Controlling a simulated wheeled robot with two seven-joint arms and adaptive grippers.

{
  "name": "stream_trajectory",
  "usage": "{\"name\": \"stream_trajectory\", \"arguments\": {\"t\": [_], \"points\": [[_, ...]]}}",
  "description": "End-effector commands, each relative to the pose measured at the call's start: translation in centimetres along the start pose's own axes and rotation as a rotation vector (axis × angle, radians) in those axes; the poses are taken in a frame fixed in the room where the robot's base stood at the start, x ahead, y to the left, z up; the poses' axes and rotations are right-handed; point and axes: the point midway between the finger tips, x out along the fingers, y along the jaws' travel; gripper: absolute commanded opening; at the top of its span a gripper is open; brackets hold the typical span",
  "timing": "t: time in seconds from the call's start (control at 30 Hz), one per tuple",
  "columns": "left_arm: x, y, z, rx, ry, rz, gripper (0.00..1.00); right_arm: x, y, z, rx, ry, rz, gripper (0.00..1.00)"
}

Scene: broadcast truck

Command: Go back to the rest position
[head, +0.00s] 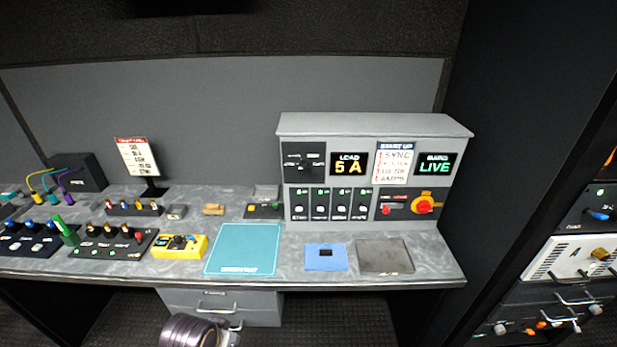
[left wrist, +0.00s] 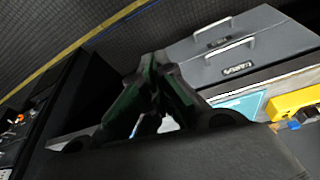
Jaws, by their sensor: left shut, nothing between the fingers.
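My left gripper (left wrist: 157,68) shows in the left wrist view, with its dark fingers brought together and nothing between them. It is in front of the desk and beside the grey drawer unit (left wrist: 240,45), apart from it as far as I can see. In the head view no gripper shows. My right gripper is in neither view.
The desk (head: 440,265) carries a teal mat (head: 243,248), a yellow device (head: 180,246), a blue pad (head: 325,257), a metal plate (head: 384,256) and a grey control console (head: 372,125). A dark equipment rack (head: 570,255) stands at right. The floor (head: 335,320) before the desk looks clear.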

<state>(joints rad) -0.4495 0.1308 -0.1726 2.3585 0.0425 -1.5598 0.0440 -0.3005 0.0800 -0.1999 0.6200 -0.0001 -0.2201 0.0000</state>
Motion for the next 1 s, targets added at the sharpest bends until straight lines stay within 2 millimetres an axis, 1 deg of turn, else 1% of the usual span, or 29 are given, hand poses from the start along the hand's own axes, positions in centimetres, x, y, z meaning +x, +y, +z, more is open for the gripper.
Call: {"name": "stream_trajectory", "arguments": {"t": [0.03,0.23,0.63,1.0], "points": [[-0.3,-0.2,0.6,-0.002,-0.004,-0.006,0.00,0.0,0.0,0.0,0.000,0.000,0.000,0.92],[-1.4,-1.0,2.0,-0.002,-0.012,-0.024,0.00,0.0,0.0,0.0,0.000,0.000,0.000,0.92],[-3.0,-2.0,3.8,-0.003,-0.024,-0.051,0.00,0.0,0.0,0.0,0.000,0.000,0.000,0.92],[0.6,-2.1,4.1,-0.002,-0.035,-0.049,0.00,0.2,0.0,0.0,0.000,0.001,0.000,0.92]]}}
